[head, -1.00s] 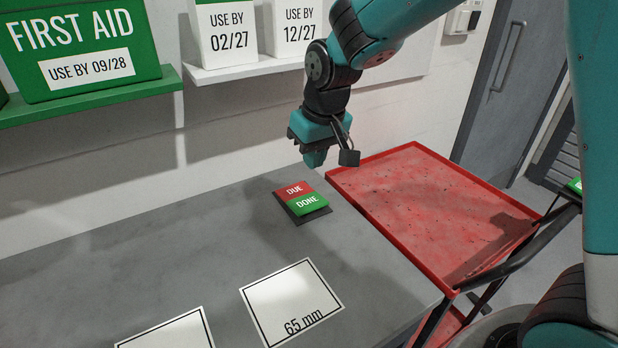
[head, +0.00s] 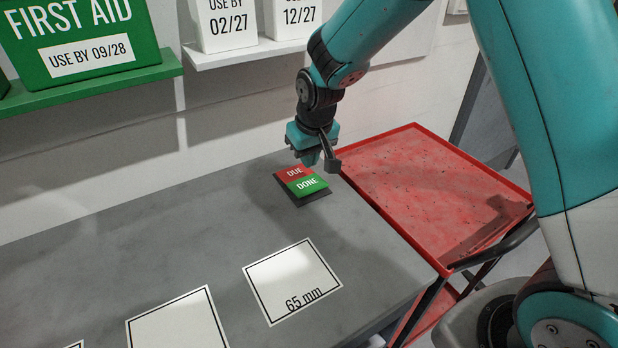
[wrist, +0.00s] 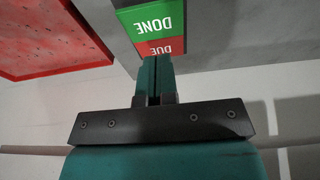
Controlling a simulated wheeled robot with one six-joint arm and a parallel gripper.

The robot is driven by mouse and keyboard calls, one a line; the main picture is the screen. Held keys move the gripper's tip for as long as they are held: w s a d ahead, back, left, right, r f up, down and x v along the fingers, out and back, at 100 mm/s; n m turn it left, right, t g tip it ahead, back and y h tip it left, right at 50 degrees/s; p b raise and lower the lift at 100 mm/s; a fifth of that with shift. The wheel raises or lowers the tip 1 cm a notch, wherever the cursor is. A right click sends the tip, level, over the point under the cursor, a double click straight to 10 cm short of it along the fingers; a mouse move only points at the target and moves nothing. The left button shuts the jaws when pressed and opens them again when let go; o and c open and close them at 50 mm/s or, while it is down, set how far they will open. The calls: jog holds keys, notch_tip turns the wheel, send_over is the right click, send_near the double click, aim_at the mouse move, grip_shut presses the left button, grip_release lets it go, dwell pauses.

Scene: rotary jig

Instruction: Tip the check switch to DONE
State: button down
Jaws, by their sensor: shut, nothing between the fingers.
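The check switch (head: 302,182) lies near the far right edge of the grey table, a rocker with a red DUE half and a green DONE half on a dark base. My gripper (head: 312,162) is shut and empty, pointing down at the red DUE side. In the wrist view the shut fingertips (wrist: 154,62) overlap the edge of the red DUE half (wrist: 160,46), with the green DONE half (wrist: 155,20) beyond. I cannot tell whether the fingers touch the switch. Which half is lower is hard to tell.
A red tray cart (head: 430,190) stands against the table's right side. White square mats (head: 293,280) lie on the grey table (head: 120,240). A green shelf (head: 90,92) with a first aid box (head: 80,45) and a white shelf (head: 240,58) with boxes hang on the wall.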

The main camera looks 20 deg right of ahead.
aim_at(307, 188)
jog(key=x, duration=0.2)
jog(key=s+x, duration=0.1)
jog(key=x, duration=0.1)
jog(key=p+x, duration=0.1)
jog(key=x, duration=0.1)
jog(key=shift+s+f, duration=0.15)
jog(key=shift+f, duration=0.4)
